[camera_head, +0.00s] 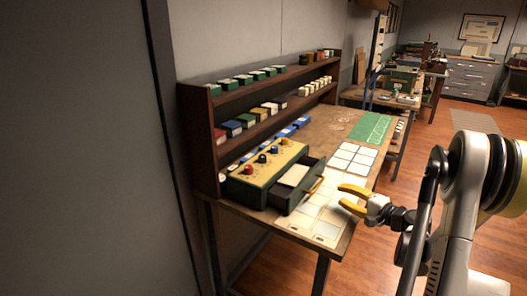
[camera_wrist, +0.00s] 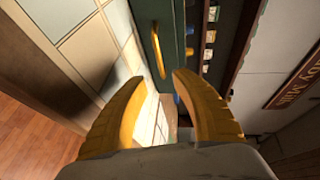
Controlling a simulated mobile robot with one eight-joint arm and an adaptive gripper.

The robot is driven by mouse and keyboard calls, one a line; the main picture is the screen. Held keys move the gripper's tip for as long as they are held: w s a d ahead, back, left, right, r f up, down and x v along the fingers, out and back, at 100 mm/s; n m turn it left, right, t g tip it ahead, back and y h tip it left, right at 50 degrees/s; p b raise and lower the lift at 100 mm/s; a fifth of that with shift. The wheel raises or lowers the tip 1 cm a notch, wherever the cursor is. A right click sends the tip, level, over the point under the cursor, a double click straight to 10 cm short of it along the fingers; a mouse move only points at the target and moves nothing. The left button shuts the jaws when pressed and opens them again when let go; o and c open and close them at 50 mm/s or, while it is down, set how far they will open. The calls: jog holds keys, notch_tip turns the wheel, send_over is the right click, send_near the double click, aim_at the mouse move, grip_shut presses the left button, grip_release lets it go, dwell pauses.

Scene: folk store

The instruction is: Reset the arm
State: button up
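My gripper (camera_head: 352,198) has yellow fingers spread apart with nothing between them. In the head view it hangs beside the front edge of the workbench, just right of an open drawer (camera_head: 295,185) with a yellow handle (camera_head: 315,186). The fingers look apart from the handle. In the wrist view the open gripper (camera_wrist: 155,95) faces the bench, and the drawer handle (camera_wrist: 158,52) shows ahead of it on the dark green drawer front. My arm comes in from the right of the head view.
A green box with a yellow top and several knobs (camera_head: 268,160) holds the drawer. White sheets (camera_head: 312,225) lie on the wooden bench (camera_head: 338,118). A brown shelf (camera_head: 208,140) with small boxes stands along the wall. A green mat (camera_head: 370,127) lies farther back. Open wooden floor is at right.

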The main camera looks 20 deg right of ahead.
jog(key=shift+a, duration=0.1)
jog(key=s+a+r+n+g, duration=0.3)
jog(key=a+r, duration=0.1)
jog(key=a, duration=0.8)
jog(key=s+a+r+n+g, duration=0.2)
jog(key=a+r+n+g, duration=0.15)
jog(key=a, duration=0.75)
jog(key=s+a+n+h, duration=0.2)
jog(key=s+a+n, duration=0.1)
jog(key=s, duration=0.6)
jog(key=s+a+n+g+h, duration=0.1)
jog(key=s+a+n, duration=0.3)
jog(key=s, duration=0.6)
jog(key=shift+s+a+r+h, duration=0.3)
jog(key=shift+a+r+h, duration=0.2)
jog(key=shift+a, duration=0.45)
jog(key=shift+f+n+g, duration=0.1)
jog(key=shift+n+g, duration=0.15)
